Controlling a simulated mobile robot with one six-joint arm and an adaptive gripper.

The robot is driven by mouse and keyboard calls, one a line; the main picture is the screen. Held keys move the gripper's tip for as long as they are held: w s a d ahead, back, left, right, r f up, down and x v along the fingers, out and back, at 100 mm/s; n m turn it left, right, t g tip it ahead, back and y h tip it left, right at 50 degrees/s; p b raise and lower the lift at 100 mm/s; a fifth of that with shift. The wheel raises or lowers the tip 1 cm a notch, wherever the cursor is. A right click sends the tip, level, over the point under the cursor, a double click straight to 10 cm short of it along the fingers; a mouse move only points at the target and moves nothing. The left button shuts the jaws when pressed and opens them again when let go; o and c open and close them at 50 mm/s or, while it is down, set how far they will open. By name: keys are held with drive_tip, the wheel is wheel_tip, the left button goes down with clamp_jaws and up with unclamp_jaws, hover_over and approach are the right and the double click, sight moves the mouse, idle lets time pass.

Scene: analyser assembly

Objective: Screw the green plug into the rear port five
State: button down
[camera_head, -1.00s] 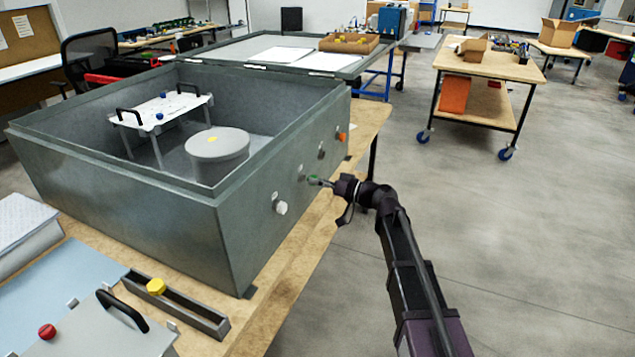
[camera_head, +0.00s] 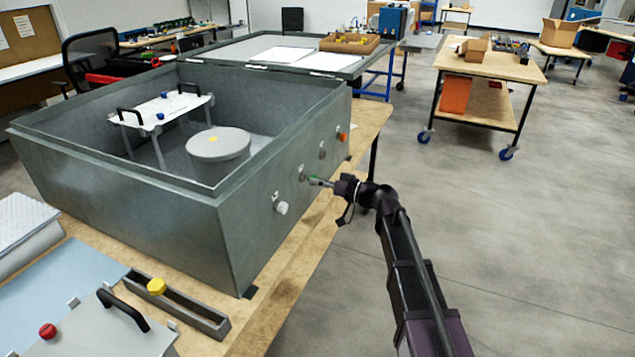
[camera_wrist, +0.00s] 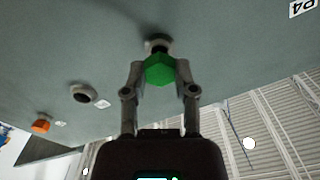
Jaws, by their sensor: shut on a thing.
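My gripper (camera_head: 326,183) is shut on the green plug (camera_wrist: 160,70), whose hexagonal head sits between the two fingers in the wrist view. In the head view the green plug (camera_head: 313,179) shows small at the side wall of the grey metal box (camera_head: 170,215). The plug is in line with a round port (camera_wrist: 158,42) on that wall and appears to meet it. I cannot tell how deep it sits. An empty-looking port (camera_wrist: 83,93) is to its left in the wrist view, with an orange plug (camera_wrist: 41,126) further left.
A white plug (camera_head: 281,207) sits in the wall nearer the camera. The box holds a round grey drum (camera_head: 218,144) and a white plate on legs (camera_head: 160,112). A yellow plug (camera_head: 156,286) stands in a holder at front. Open floor lies right of the bench.

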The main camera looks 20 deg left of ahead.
drive_tip(key=shift+w+a, duration=0.1)
drive_tip(key=shift+a, duration=0.6)
idle(1.5)
drive_tip(key=c, duration=0.9)
unclamp_jaws()
drive_tip(key=shift+c, duration=0.2)
clamp_jaws()
drive_tip(key=m, duration=0.5)
drive_tip(key=shift+m, duration=0.3)
drive_tip(key=m, duration=1.1)
drive_tip(key=shift+m, duration=0.4)
drive_tip(key=m, duration=0.6)
drive_tip(key=shift+m, duration=0.3)
